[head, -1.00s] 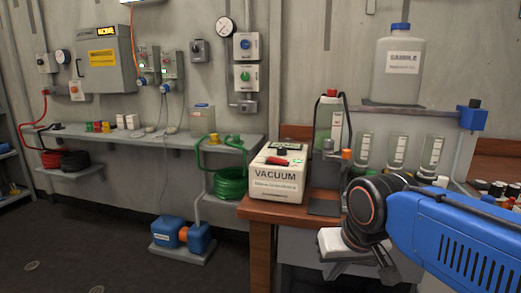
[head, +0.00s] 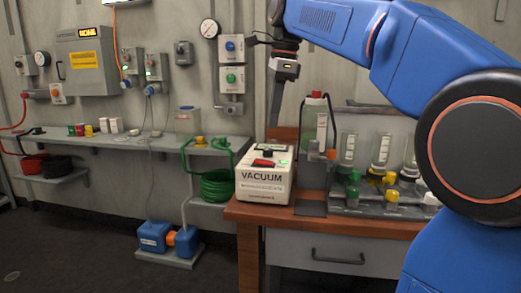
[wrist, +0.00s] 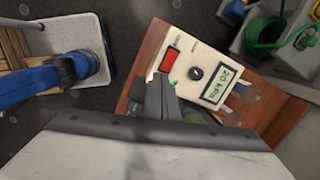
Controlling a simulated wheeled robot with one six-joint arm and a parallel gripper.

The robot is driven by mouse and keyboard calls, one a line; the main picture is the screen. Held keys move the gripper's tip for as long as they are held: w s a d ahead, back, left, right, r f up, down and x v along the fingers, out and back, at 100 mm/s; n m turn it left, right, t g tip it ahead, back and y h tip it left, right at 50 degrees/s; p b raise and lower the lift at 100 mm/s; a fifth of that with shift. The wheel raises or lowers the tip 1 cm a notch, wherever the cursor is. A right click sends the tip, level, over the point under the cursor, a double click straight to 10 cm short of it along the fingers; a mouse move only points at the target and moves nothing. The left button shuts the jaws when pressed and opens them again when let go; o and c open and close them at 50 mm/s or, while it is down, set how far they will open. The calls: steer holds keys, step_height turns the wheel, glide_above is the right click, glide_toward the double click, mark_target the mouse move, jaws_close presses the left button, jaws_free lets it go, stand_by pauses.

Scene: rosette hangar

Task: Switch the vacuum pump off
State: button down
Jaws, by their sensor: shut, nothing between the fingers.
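The vacuum pump (head: 264,188) is a cream box labelled "VACUUM" on the left end of the wooden bench. A red switch (head: 263,162) sits on its top; it also shows in the wrist view (wrist: 169,60). I cannot tell its position for certain. Beside it are a black knob (wrist: 196,73) and a display (wrist: 219,88) that reads 20 kPa. A small green light (wrist: 173,82) shows near the fingers. My gripper (head: 273,126) is shut and empty, pointing down above the pump, apart from it. In the wrist view its fingers (wrist: 160,88) hide part of the pump's top.
A bottle with a red cap (head: 314,122) and several glass jars (head: 348,148) stand right of the pump. A green hose coil (head: 217,187) hangs to its left by the wall shelf (head: 120,140). Blue containers (head: 154,236) stand on a low plinth. The floor at front left is clear.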

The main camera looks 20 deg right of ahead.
mark_target(259, 160)
steer(key=w+r+m, duration=0.3)
steer(key=w, duration=0.1)
steer(key=shift+g, duration=0.3)
steer(key=f, duration=0.4)
steer(key=a+f, duration=0.1)
steer(key=f, duration=0.4)
steer(key=a+f, duration=0.1)
steer(key=f, duration=0.3)
steer(key=shift+w+f, duration=0.25)
steer(key=shift+w, duration=0.05)
